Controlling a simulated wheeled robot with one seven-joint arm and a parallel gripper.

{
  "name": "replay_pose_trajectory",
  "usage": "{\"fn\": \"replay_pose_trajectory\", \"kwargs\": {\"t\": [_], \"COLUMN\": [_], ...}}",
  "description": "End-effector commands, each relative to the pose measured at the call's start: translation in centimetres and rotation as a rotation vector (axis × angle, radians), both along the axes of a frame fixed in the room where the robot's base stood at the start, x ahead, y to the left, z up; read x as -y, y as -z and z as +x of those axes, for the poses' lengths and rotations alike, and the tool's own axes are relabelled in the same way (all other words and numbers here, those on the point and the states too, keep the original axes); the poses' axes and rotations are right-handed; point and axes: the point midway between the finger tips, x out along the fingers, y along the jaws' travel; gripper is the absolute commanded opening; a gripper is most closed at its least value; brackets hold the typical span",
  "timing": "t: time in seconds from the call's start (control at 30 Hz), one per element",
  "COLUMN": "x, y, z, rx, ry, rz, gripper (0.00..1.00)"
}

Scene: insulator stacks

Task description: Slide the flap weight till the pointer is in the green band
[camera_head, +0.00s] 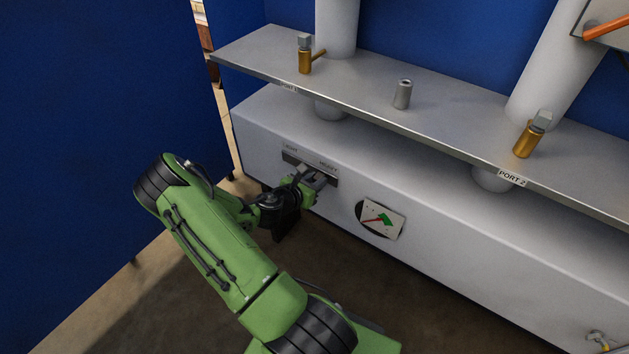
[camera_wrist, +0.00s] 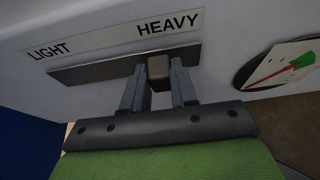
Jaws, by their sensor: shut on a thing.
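The flap weight is a small brown-grey block (camera_wrist: 158,66) on a dark slide strip (camera_wrist: 95,70), nearer the HEAVY end than the LIGHT end. My gripper (camera_wrist: 160,82) is shut on it, one finger on each side. In the head view my gripper (camera_head: 317,181) is at the strip (camera_head: 296,159) on the cabinet front, and the weight is mostly hidden. The gauge (camera_head: 394,226) is to the right, with a red pointer and a green band (camera_head: 384,219). In the wrist view the gauge (camera_wrist: 303,49) shows the pointer's tip close to the green band; I cannot tell whether it lies inside.
Above is a grey shelf (camera_head: 445,123) with two brass fittings (camera_head: 305,61) (camera_head: 524,141) and a small grey cylinder (camera_head: 402,94). White columns (camera_head: 338,27) rise behind. A blue wall (camera_head: 90,110) stands at left. The floor before the cabinet is clear.

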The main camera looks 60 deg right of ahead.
Motion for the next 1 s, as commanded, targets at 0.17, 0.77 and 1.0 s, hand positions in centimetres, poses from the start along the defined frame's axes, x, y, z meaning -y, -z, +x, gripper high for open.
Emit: {"fn": "replay_pose_trajectory", "kwargs": {"t": [0.17,0.77,1.0], "x": [-0.3,-0.2,-3.1], "y": [-0.1,0.0,-1.4], "z": [-1.5,-1.4,-0.8], "rx": [-0.004,0.000,-0.004], "ry": [0.002,0.001,-0.005], "rz": [0.002,0.000,0.002], "gripper": [0.00,0.53,0.53]}}
